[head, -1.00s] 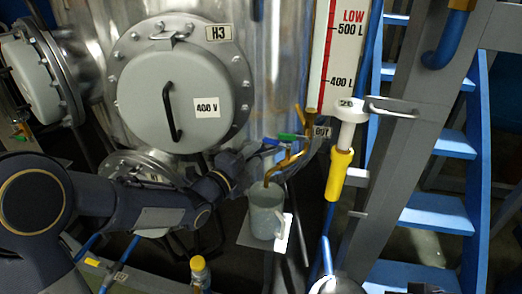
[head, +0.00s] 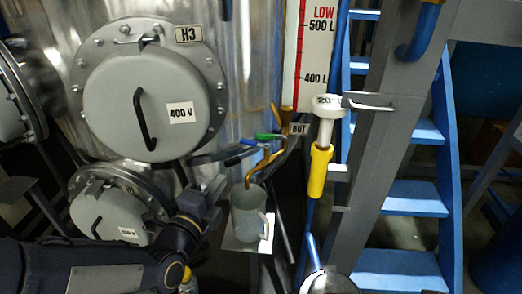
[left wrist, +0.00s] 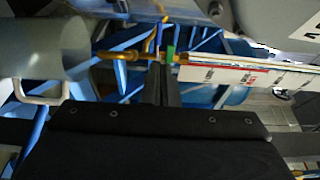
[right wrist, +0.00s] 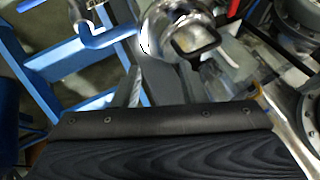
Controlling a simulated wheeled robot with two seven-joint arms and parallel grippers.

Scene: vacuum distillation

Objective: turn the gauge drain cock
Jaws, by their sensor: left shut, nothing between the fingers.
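The gauge drain cock is a small brass fitting (head: 262,168) below the level gauge, with a green lever (head: 269,137) and a blue lever (head: 248,142) near it. A BOT tag (head: 299,129) hangs beside it. My left gripper (head: 240,156) is shut and empty, just left of the bent brass outlet. In the left wrist view its fingers (left wrist: 163,82) lie close below the green lever (left wrist: 170,54); I cannot tell whether they touch.
A grey mug (head: 248,212) stands on a small plate (head: 240,244) under the brass outlet. A white and yellow tool (head: 320,165) hangs to the right, before the blue stairs (head: 400,200). The H3 vessel hatch (head: 145,105) is at left.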

